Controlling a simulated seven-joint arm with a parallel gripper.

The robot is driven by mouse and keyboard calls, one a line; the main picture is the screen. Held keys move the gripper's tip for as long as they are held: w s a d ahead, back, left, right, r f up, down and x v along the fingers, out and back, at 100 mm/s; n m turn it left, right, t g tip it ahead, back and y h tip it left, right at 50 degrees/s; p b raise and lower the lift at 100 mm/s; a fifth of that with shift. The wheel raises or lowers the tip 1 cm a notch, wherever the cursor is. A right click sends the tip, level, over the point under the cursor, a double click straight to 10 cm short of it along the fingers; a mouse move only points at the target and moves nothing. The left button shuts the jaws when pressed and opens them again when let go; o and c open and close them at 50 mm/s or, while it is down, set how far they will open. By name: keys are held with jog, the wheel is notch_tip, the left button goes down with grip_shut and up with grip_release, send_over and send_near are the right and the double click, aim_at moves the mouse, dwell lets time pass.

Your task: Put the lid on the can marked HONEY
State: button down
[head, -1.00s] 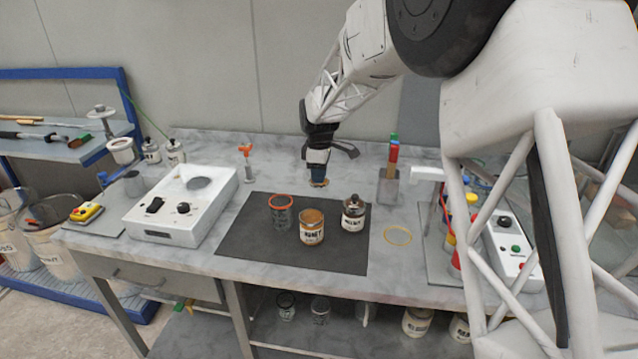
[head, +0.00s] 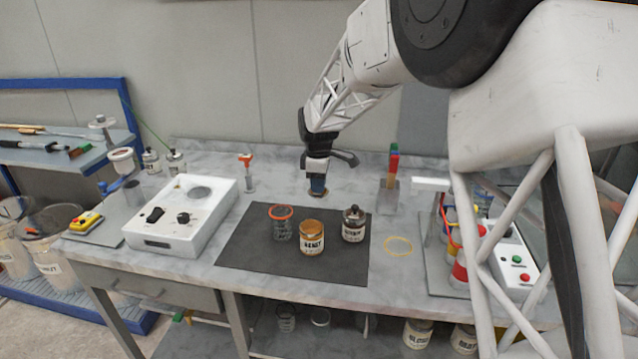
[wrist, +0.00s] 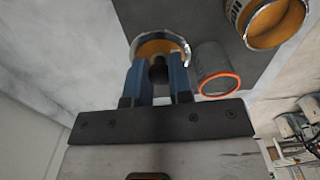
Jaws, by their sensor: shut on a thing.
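My gripper (head: 318,188) is above the table behind the dark mat. In the wrist view its blue fingers (wrist: 158,82) are shut on the dark knob of the lid (wrist: 160,44), a round disc with a silver rim and amber face. The HONEY can (head: 312,238) stands upright and open on the mat, with amber inside; it also shows at the top right of the wrist view (wrist: 275,22). The held lid is behind the can and apart from it. In the head view the lid is a small brownish edge under the fingers.
On the mat (head: 262,262), a clear jar with an orange rim (head: 282,224) stands left of the can and a dark-lidded jar (head: 353,224) right. A yellow ring (head: 398,246) lies right of the mat. A white device (head: 180,215) stands left, a brush holder (head: 389,196) behind right.

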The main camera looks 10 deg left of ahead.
jog(key=s+r+n, duration=0.1)
jog(key=s+r, duration=0.1)
jog(key=s, duration=0.4)
jog(key=s+r+n, duration=0.2)
jog(key=s, duration=0.4)
jog(key=shift+s+d+r, duration=0.2)
jog(key=shift+s+r, duration=0.1)
jog(key=shift+s, duration=0.05)
jog(key=shift+f, duration=0.2)
jog(key=shift+f, duration=3)
jog(key=shift+f, duration=0.15)
dwell(0.4)
jog(key=shift+c, duration=2.4)
grip_release()
jog(key=shift+r, duration=0.2)
notch_tip(320, 180, up, 6)
jog(key=shift+r, duration=0.25)
